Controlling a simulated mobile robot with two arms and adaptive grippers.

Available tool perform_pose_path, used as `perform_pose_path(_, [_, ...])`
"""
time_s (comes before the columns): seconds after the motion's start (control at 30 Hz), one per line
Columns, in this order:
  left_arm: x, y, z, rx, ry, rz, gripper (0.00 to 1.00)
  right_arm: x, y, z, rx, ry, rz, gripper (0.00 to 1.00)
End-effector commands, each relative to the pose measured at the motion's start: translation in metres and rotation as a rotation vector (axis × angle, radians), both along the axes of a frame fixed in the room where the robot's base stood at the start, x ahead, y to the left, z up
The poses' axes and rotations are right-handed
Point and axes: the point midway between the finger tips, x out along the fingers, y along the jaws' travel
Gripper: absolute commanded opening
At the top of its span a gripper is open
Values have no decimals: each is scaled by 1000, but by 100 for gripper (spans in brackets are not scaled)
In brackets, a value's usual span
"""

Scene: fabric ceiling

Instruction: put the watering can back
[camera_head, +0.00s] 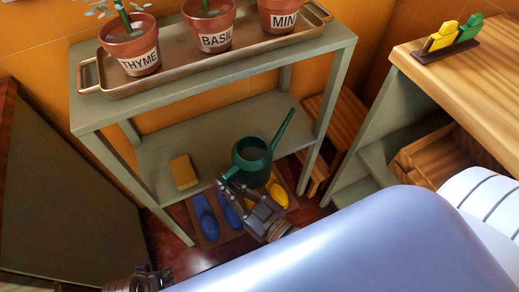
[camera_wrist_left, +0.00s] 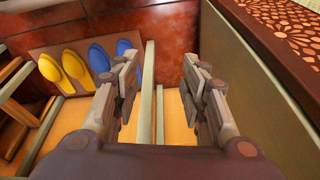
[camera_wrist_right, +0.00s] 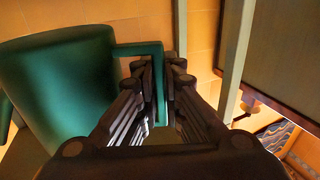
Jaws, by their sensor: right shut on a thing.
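The green watering can (camera_head: 252,168) is upright at the front edge of the grey-green stand's lower shelf (camera_head: 225,122), its spout pointing up and right. Whether it rests on the shelf, I cannot tell. My right gripper (camera_head: 233,187) is shut on the can's handle; in the right wrist view the can's body (camera_wrist_right: 62,88) fills the left and the handle (camera_wrist_right: 148,50) passes between the fingers (camera_wrist_right: 160,75). My left gripper (camera_head: 140,280) shows only partly at the bottom edge of the head view. In the left wrist view its fingers (camera_wrist_left: 163,75) are apart and empty.
A yellow sponge-like block (camera_head: 184,172) lies on the lower shelf's left. Blue shoes (camera_head: 206,216) and yellow ones (camera_head: 278,194) lie on a floor mat below. Potted herbs stand in a tray (camera_head: 170,82) on top. A wooden stool (camera_head: 337,125) stands right of the stand.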

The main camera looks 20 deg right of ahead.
Motion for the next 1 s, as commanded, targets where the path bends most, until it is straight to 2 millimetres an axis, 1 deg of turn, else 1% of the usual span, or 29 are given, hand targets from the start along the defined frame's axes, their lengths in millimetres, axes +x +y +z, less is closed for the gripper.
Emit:
perform_pose_path(0.03, [1, 0, -2, 0, -5, 0, 40, 1, 1, -10, -3, -8, 6, 0])
perform_pose_path(0.1, [1, 0, 1, 0, -8, 1, 40, 0, 2, -17, -6, -7, 12, 0])
perform_pose_path(0.27, [1, 1, 8, -1, -12, 2, 40, 3, 1, -24, -9, -9, 20, 0])
perform_pose_path(0.37, [1, 1, 16, -1, -17, 2, 40, 16, -7, -26, -11, -12, 21, 0])
perform_pose_path(0.47, [0, 1, 29, -1, -25, 3, 40, 36, -19, -28, -13, -12, 21, 0])
perform_pose_path(0.7, [-7, 3, 67, -2, -46, 7, 40, 86, -50, -34, -13, -11, 21, 0])
perform_pose_path(0.83, [-12, 4, 85, -2, -54, 8, 40, 106, -63, -37, -12, -8, 21, 0])
perform_pose_path(0.9, [-15, 4, 92, -2, -57, 8, 40, 114, -68, -37, -12, -8, 21, 0])
perform_pose_path(1.0, [-15, 4, 89, -2, -54, 8, 40, 122, -72, -38, -10, -7, 21, 0])
